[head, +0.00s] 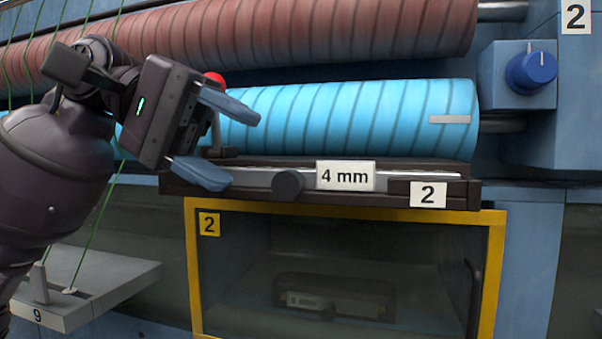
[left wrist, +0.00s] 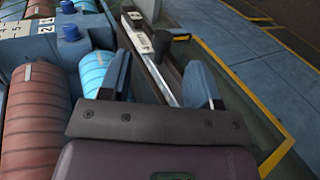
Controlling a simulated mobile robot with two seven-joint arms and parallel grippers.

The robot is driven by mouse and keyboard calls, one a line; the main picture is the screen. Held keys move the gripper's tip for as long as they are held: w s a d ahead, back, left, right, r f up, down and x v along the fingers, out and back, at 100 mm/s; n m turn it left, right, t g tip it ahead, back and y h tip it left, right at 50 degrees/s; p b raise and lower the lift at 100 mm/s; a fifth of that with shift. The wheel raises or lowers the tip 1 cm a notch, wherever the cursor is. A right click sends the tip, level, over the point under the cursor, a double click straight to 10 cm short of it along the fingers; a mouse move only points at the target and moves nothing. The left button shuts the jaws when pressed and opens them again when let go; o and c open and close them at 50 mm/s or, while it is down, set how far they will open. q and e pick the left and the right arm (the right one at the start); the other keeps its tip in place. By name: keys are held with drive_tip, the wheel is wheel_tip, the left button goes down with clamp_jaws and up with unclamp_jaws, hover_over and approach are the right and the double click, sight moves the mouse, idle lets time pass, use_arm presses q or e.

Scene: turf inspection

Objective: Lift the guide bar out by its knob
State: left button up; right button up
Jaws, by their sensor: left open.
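The guide bar (head: 420,175) is a silver strip with a "4 mm" label, lying in a dark holder (head: 465,195) marked 2 below the cyan roller. Its dark round knob (head: 288,184) sticks out at the front, left of the label. My left gripper (head: 245,150) is open and empty, its blue fingers left of the knob and apart from it. In the left wrist view the bar (left wrist: 165,82) runs between the open fingers (left wrist: 160,80), and the knob (left wrist: 161,42) stands beyond the fingertips. The bar's left end is partly hidden by my gripper. My right gripper is not in view.
A red ball (head: 214,78) on a lever stands just behind my left gripper. The cyan roller (head: 350,120) lies close above the holder. Below is a yellow-framed window (head: 350,210) with another bar (head: 335,297) behind it. A blue dial (head: 532,70) is at right.

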sight(267, 175)
use_arm(q)
drive_tip(key=shift+s+d+f, duration=0.2)
drive_tip(key=shift+d+f, duration=0.1)
drive_tip(key=shift+d, duration=0.15)
drive_tip(key=p+x, duration=0.1)
drive_tip(key=x, duration=0.2)
drive_tip(key=shift+s+d+f, duration=0.1)
drive_tip(key=shift+s, duration=0.05)
drive_tip(key=shift+s+d+f, duration=0.1)
drive_tip(key=shift+d+f, duration=0.15)
drive_tip(key=shift+d, duration=0.1)
drive_tip(key=c, duration=0.4)
clamp_jaws()
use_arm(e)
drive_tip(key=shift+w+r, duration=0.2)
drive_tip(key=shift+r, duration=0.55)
